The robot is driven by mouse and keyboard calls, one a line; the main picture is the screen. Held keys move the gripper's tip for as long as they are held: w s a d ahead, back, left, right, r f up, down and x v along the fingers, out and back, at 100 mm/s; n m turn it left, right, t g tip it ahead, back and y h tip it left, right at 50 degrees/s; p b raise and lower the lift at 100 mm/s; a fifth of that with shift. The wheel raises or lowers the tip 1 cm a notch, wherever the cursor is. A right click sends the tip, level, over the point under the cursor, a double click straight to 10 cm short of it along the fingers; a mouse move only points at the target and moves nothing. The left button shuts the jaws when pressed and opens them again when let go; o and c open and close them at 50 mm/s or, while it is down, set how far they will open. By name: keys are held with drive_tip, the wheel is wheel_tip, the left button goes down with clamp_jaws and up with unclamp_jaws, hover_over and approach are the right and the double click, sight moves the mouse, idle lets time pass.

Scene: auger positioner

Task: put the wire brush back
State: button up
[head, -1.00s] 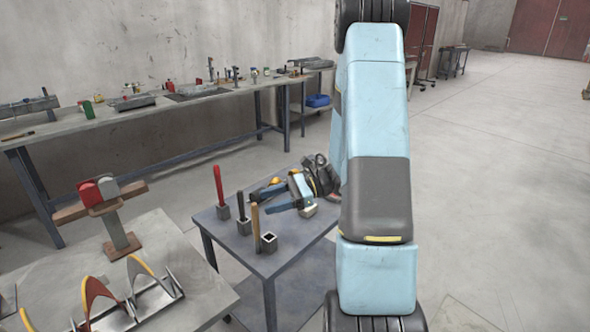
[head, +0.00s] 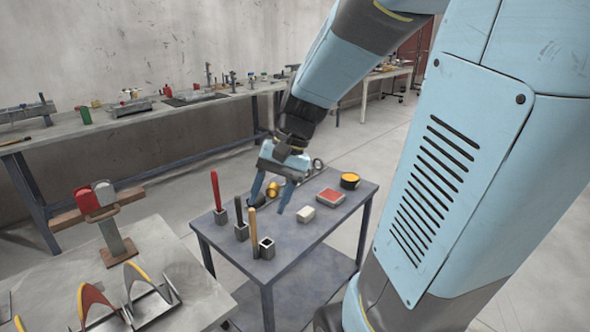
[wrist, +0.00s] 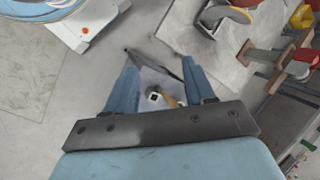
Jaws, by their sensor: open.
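A tool with a plain wooden handle (head: 252,225) stands near the front of the small grey table (head: 300,245); I take it for the wire brush, though no bristles show. Right beside it is a square metal holder (head: 266,249) with an open, empty top. I cannot tell whether the wooden handle leans on this holder. My gripper (head: 270,206) is open and empty, above the table behind the wooden handle, fingers pointing down. In the wrist view, the tan handle (wrist: 168,99) and holder (wrist: 154,97) show between the fingers (wrist: 159,64).
A red handle (head: 215,190) and a black handle (head: 238,212) stand in holders to the left. A white block (head: 305,214), a red-topped box (head: 330,196) and a yellow-topped pot (head: 349,181) lie to the right. A workbench with curved parts (head: 140,285) stands at front left.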

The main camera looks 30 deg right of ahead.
drive_tip(key=s+d+r+n+t+h, duration=0.2)
drive_tip(key=s+r+n+t+h, duration=0.2)
drive_tip(key=r, duration=0.4)
drive_tip(key=shift+s+d+n+t+h, duration=0.4)
drive_tip(key=shift+s+n+t, duration=0.2)
drive_tip(key=shift+s+t, duration=0.4)
drive_tip(key=shift+s+r, duration=0.1)
